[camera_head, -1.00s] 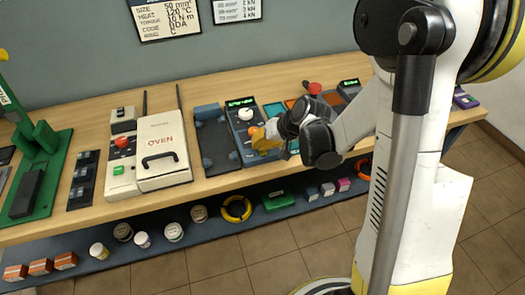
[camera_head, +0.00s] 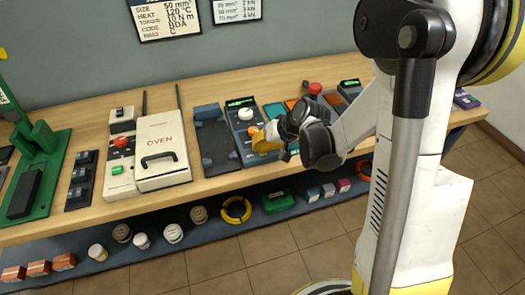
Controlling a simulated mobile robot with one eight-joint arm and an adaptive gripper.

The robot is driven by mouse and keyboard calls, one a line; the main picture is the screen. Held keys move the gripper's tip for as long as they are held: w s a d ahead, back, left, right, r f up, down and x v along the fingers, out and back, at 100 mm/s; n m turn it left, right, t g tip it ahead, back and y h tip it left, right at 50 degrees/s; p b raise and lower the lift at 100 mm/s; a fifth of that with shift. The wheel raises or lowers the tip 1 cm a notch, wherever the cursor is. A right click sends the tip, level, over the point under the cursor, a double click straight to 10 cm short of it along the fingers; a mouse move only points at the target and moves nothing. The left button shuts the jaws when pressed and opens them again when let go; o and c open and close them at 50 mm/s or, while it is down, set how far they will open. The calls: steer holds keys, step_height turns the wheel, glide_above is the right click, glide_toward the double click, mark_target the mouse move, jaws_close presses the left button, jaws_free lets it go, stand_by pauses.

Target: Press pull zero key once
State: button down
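A blue-grey instrument (camera_head: 236,119) with a lit green display (camera_head: 240,102), a white knob (camera_head: 245,114) and an orange round part (camera_head: 253,130) stands on the bench. Its lower right is partly hidden by my gripper (camera_head: 261,141), whose orange-yellow end is over that side. I cannot tell whether it touches a key or whether its fingers are open or shut. No key marked pull zero can be read. Another unit with a green display (camera_head: 350,83) stands farther right, partly behind my arm.
A white oven (camera_head: 162,150) and a box with a red button (camera_head: 122,147) stand to the left. A dark fixture (camera_head: 214,140) sits left of the instrument. A red knob (camera_head: 315,88) rises behind my arm. The lower shelf holds jars, a yellow ring (camera_head: 236,210) and a green box (camera_head: 278,201).

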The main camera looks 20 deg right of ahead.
mark_target(259, 152)
steer(key=shift+r, duration=0.15)
steer(key=shift+r+p, duration=0.6)
steer(key=shift+r, duration=0.15)
steer(key=shift+r+p, duration=1.8)
steer(key=shift+r, duration=0.7)
steer(key=shift+s+r, duration=0.25)
steer(key=shift+r, duration=0.15)
steer(key=s+r+h, duration=0.1)
steer(key=s+r, duration=0.2)
steer(key=s, duration=0.3)
steer(key=s+r+n+h+b, duration=0.1)
steer(key=s+r+h, duration=0.1)
steer(key=s+r, duration=0.2)
steer(key=s+r+t+h+b, duration=0.1)
steer(key=s+r, duration=0.2)
steer(key=s, duration=0.7)
steer(key=shift+d+r+n, duration=0.3)
steer(key=shift+d+r, duration=0.1)
steer(key=shift+d, duration=0.05)
